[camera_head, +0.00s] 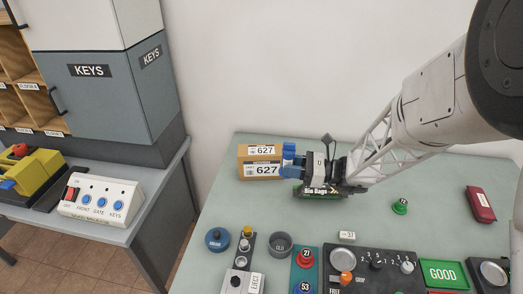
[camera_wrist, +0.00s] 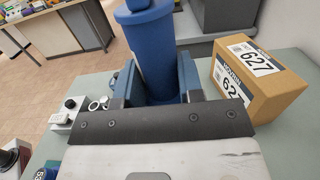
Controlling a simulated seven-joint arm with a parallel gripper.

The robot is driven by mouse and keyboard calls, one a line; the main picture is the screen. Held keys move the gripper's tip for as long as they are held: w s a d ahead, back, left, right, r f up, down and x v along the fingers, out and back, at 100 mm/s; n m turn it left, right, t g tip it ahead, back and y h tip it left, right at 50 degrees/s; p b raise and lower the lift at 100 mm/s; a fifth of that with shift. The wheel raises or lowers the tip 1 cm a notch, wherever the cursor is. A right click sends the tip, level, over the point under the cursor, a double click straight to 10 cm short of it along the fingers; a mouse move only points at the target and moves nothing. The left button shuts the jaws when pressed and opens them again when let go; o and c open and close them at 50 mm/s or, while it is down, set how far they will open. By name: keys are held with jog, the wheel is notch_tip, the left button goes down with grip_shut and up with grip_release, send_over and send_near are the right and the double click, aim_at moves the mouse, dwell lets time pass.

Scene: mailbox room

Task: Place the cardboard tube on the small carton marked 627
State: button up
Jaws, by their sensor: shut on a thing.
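A blue tube with a collared top (camera_wrist: 155,50), which I take as the cardboard tube, is between my gripper's blue fingers (camera_wrist: 160,85). In the head view the tube's top (camera_head: 289,149) shows just right of the carton, and my gripper (camera_head: 288,172) partly hides the rest. It looks upright; its lower end is hidden. The small brown carton marked 627 (camera_head: 243,163) stands on the table at the back left. In the wrist view the carton (camera_wrist: 287,98) is right of the tube, with a narrow gap to the right finger. Nothing shows on its top.
A green sign reading "No Bags" (camera_head: 312,192) is under my wrist. A control panel (camera_head: 365,270), a grey round cup (camera_head: 280,243), a blue round item (camera_head: 216,239) and red buttons (camera_head: 305,258) fill the front.

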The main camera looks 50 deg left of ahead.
jog(key=shift+a+r, duration=0.1)
jog(key=shift+a, duration=0.05)
send_over(281, 152)
jog(key=shift+f, duration=0.8)
dwell(0.5)
jog(key=shift+f, duration=1.7)
jog(key=shift+f, duration=0.15)
jog(key=o, duration=1)
jog(key=shift+c, duration=0.2)
jog(key=v, duration=1.2)
